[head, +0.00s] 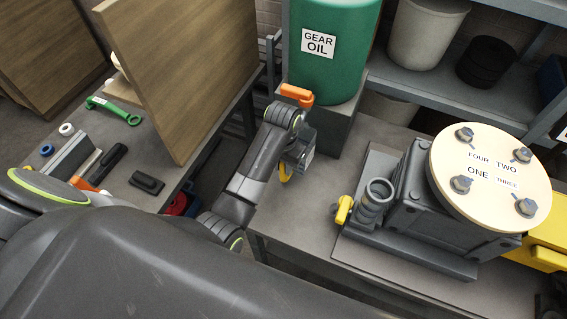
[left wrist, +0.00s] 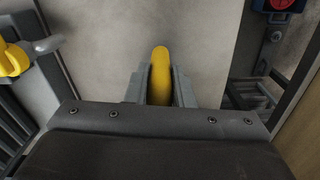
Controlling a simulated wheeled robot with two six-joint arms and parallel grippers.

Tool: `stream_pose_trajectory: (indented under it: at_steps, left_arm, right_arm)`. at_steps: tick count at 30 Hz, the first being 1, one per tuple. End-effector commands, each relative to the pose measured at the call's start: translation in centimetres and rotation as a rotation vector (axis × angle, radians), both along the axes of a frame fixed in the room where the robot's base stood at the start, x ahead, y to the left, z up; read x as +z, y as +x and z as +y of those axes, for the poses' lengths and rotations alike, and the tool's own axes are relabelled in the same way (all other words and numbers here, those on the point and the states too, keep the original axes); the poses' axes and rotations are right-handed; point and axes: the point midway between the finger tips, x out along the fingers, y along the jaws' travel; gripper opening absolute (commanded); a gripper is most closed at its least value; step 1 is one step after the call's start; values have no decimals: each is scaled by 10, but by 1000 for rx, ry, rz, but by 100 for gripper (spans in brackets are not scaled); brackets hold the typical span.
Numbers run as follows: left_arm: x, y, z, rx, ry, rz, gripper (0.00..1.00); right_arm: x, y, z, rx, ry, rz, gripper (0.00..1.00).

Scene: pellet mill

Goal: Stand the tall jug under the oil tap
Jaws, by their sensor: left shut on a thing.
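My left gripper (head: 288,166) is shut on a yellow curved piece (head: 285,174), which looks like a handle. In the left wrist view the yellow piece (left wrist: 160,78) stands upright between the two grey fingers. I take it to be part of the tall jug; no jug body can be clearly made out. The oil tap's orange lever (head: 297,95) shows at the front of the green gear oil tank (head: 328,75). The gripper is below and in front of the lever in the picture; the tap's spout is hidden behind my arm. My right gripper is not in view.
The pellet mill (head: 430,205) with its cream lid (head: 490,177) stands on the right bench, a yellow valve handle (head: 344,210) on its left side. A wooden board (head: 180,65) stands upright on the left bench among tools. A gap separates the benches.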

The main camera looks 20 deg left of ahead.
Motion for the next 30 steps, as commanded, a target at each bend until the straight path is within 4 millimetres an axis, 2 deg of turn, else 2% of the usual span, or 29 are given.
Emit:
stream_pose_trajectory:
  at_steps: [4, 30]
  left_arm:
    - [1, 0, 0, 8, 0, -3, 0]
    - [-9, 0, 0, 7, 1, -3, 0]
  right_arm:
    - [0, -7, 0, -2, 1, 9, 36]
    - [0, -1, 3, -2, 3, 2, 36]
